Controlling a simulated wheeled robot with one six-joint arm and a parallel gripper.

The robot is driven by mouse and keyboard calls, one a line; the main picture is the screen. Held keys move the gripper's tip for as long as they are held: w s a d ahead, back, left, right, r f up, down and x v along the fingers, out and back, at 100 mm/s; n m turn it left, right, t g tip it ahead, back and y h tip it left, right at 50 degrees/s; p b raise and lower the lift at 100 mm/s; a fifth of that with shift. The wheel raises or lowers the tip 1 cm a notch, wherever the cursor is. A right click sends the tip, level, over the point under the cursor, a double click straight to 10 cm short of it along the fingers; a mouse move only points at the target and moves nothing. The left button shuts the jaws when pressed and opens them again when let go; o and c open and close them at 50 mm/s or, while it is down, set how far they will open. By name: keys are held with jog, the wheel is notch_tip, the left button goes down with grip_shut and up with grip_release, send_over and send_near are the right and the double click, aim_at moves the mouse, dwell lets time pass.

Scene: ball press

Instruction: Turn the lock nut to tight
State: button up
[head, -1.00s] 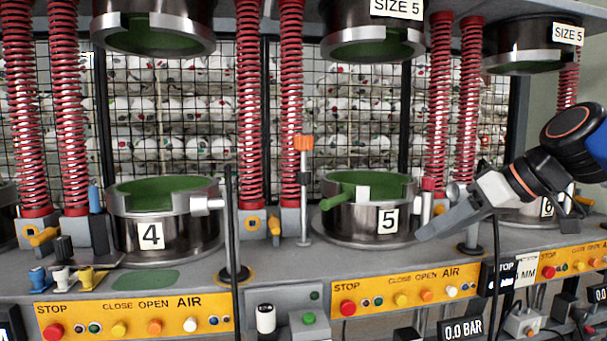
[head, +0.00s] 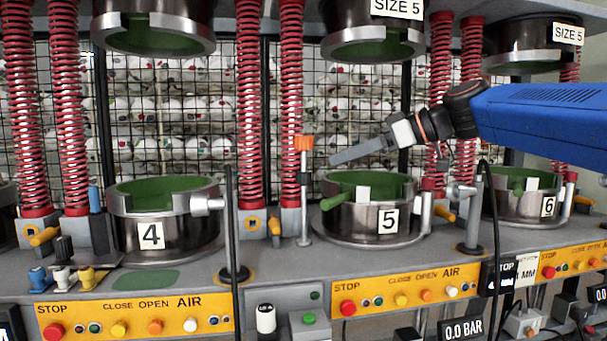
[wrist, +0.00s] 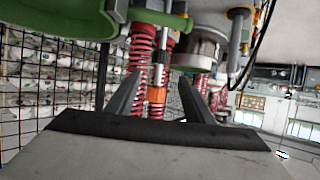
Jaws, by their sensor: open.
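A thin metal post (head: 304,215) stands between presses 4 and 5, with an orange cap (head: 304,143) on top and a dark collar (head: 303,179) part way down. The collar looks like the lock nut, but I cannot be sure. My gripper (head: 335,160) is to the right of the post, just below cap height, pointing left and slightly down. In the wrist view my gripper (wrist: 160,80) has its two fingers apart with nothing held. The orange cap (wrist: 157,95) shows between the fingers, beyond them.
Press 5's lower mould (head: 365,225), with a green handle (head: 337,201), sits below my gripper. Press 4's mould (head: 135,235) is at the left. Red springs (head: 292,110) rise behind the post. An upper mould (head: 372,45) hangs above.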

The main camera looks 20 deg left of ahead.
aim_at(307, 172)
jog(key=x, duration=1.2)
jog(key=shift+w+a+f, duration=0.1)
jog(key=shift+a, duration=0.1)
jog(key=c, duration=1)
